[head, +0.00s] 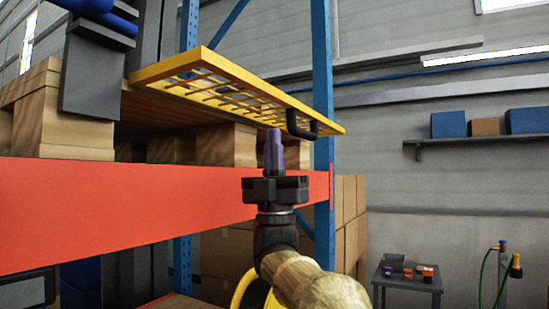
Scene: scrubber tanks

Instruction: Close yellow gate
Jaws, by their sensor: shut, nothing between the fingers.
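The yellow gate (228,86) is a flat mesh panel in a yellow frame. It juts out nearly level from the rack, above the orange beam, seen from slightly below. A black U-shaped handle (302,126) is fixed near its right end. My gripper (273,140) points upward just below the gate and left of the handle, with its purple fingers shut and nothing between them. The fingertips look close to the gate's underside or front edge; I cannot tell whether they touch it.
The orange beam (150,205) runs across the rack behind my gripper, with wooden pallet blocks (228,146) above it. A blue upright (323,190) stands on the right. Cardboard boxes (349,225) are behind. A small table (408,283) and a wall shelf (480,138) are farther right.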

